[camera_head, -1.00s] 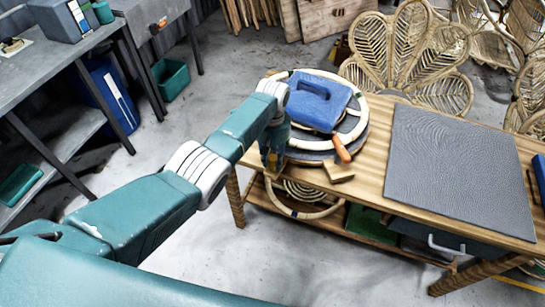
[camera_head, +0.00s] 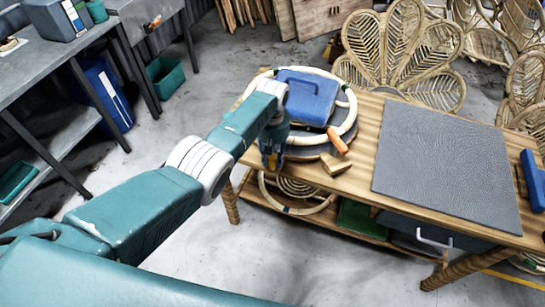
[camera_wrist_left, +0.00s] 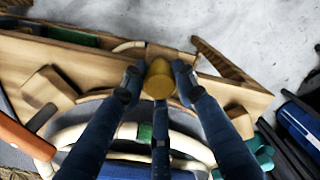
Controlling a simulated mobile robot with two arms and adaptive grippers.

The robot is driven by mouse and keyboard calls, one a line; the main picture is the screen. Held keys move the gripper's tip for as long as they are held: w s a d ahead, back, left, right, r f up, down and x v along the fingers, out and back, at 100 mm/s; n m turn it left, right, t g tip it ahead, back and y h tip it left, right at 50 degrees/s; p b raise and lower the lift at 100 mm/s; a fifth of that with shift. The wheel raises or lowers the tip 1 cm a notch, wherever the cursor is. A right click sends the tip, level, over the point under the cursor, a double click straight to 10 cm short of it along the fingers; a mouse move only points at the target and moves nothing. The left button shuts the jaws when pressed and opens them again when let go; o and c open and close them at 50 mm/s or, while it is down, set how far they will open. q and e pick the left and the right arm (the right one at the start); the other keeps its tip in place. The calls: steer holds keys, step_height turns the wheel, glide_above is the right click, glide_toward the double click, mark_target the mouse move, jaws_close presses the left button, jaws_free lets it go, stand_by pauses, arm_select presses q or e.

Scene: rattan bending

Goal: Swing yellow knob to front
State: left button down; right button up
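The yellow knob (camera_wrist_left: 158,82) shows in the upper middle of the left wrist view. The fingers of my left gripper (camera_wrist_left: 157,78) stand close on both sides of it and appear to touch it. In the head view my left gripper (camera_head: 271,158) points down at the left front edge of the round bending fixture, and the knob is mostly hidden there. A pale rattan ring (camera_head: 347,121) lies around the fixture, with an orange handle (camera_head: 337,140) at its right front. My right gripper is not in view.
A blue case (camera_head: 309,96) lies on the fixture. A wooden block (camera_head: 335,164) is near the table's front edge, beside the gripper. A grey mat (camera_head: 445,165) covers the right of the table (camera_head: 362,135). Rattan chairs (camera_head: 400,55) stand behind.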

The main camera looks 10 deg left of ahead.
arm_select(q)
steer(key=c, duration=1.3)
jaws_free()
steer(key=shift+r, duration=0.1)
steer(key=shift+c, duration=0.2)
steer(key=shift+w+r, duration=0.1)
steer(key=shift+r, duration=0.5)
step_height(320, 180, up, 11)
steer(key=shift+f, duration=0.15)
